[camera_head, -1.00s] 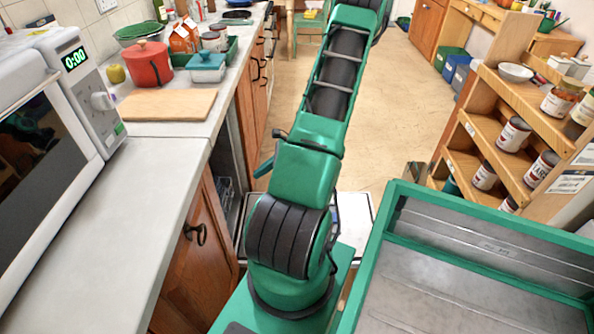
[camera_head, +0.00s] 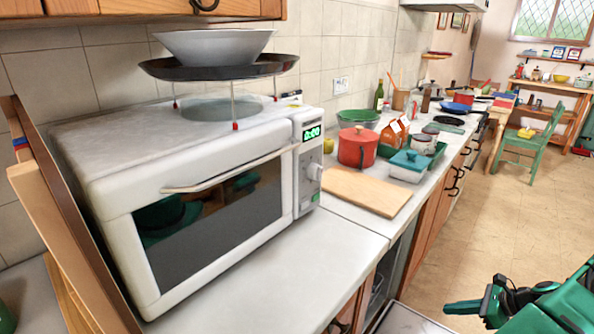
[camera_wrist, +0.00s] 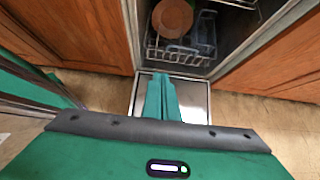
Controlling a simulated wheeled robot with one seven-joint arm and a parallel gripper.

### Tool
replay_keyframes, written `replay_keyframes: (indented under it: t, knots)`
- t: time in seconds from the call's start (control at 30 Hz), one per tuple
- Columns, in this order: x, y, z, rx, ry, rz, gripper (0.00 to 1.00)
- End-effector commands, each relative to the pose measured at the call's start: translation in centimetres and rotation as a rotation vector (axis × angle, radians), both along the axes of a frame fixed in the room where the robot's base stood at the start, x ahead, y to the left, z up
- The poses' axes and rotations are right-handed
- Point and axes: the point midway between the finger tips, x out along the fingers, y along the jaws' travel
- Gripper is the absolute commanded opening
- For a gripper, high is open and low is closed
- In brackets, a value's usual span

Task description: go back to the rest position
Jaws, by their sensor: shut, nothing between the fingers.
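My gripper (camera_wrist: 162,88) shows in the wrist view with its two green fingers together and nothing between them. It points at the lowered dishwasher door (camera_wrist: 199,100), which lies open under it; the gap between them cannot be judged. Part of my green arm and what looks like the gripper end (camera_head: 462,307) show at the lower right of the head view. The rest of the arm is cut off by the frame.
The open dishwasher holds a rack (camera_wrist: 160,55) with a brown round dish (camera_wrist: 172,17). Wooden cabinet fronts (camera_wrist: 265,60) flank it. The counter carries a microwave (camera_head: 200,190), cutting board (camera_head: 367,190) and red pot (camera_head: 357,147). Open floor (camera_head: 500,210) lies to the right.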

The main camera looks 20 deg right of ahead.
Motion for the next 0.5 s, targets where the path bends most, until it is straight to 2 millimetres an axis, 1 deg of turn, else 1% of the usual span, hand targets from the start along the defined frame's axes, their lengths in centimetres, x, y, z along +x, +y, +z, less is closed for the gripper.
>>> replay_keyframes:
  t: [0.17, 0.27, 0.47, 0.5]
  knots:
    - [0.2, 0.9, 1.2, -0.060, 0.024, 0.105, 0.00]
    - [0.1, 1.9, 2.8, -0.135, 0.055, 0.237, 0.00]
    - [-0.4, 4.2, 6.8, -0.297, 0.115, 0.540, 0.00]
    - [-0.6, 4.6, 7.7, -0.326, 0.125, 0.598, 0.00]
